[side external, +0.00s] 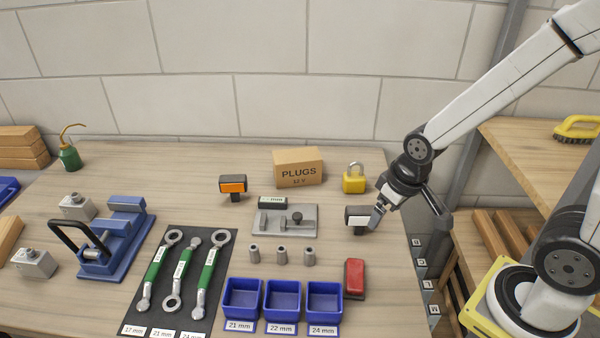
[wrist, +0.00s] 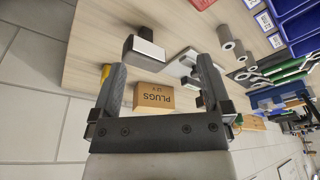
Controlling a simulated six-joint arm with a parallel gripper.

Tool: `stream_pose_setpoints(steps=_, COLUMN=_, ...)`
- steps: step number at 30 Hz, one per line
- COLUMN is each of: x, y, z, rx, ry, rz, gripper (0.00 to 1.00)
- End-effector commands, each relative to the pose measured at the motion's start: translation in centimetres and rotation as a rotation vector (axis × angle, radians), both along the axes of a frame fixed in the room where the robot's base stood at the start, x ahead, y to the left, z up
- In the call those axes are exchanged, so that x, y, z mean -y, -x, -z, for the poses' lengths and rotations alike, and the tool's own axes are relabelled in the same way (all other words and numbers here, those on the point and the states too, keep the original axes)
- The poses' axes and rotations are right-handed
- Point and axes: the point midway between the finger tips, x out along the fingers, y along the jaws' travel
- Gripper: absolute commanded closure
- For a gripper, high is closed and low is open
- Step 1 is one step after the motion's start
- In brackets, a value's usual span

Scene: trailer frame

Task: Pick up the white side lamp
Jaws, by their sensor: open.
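The white side lamp (side external: 355,213) is a small black block with a white face. It stands on the workbench near its right side, just left of my gripper (side external: 378,212). In the wrist view the lamp (wrist: 146,46) shows beyond the fingertips, closer to the left finger. My gripper (wrist: 161,66) is open, with nothing between its fingers. The fingers seem close to the lamp, but I cannot tell whether they touch it.
An orange lamp (side external: 232,184), a red lamp (side external: 354,277), a yellow padlock (side external: 354,180) and the PLUGS box (side external: 298,168) stand around it. A grey fixture plate (side external: 270,225) lies to its left. Blue bins (side external: 282,300) stand in front. The bench (side external: 385,270) is clear toward the right edge.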

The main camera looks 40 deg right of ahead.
Motion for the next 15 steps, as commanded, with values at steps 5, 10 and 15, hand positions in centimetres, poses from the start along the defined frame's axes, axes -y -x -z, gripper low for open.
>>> stream_pose_setpoints(steps=5, x=0.1, y=0.1, z=0.1, rx=-0.01, ry=-0.006, rz=0.017, gripper=0.01)
stream_pose_setpoints(steps=10, x=0.7, y=0.7, z=0.9, rx=-0.071, ry=-0.046, rz=0.119, gripper=0.01)
stream_pose_setpoints(steps=15, x=1.6, y=2.0, z=2.4, rx=-0.196, ry=-0.145, rz=0.334, gripper=0.01)
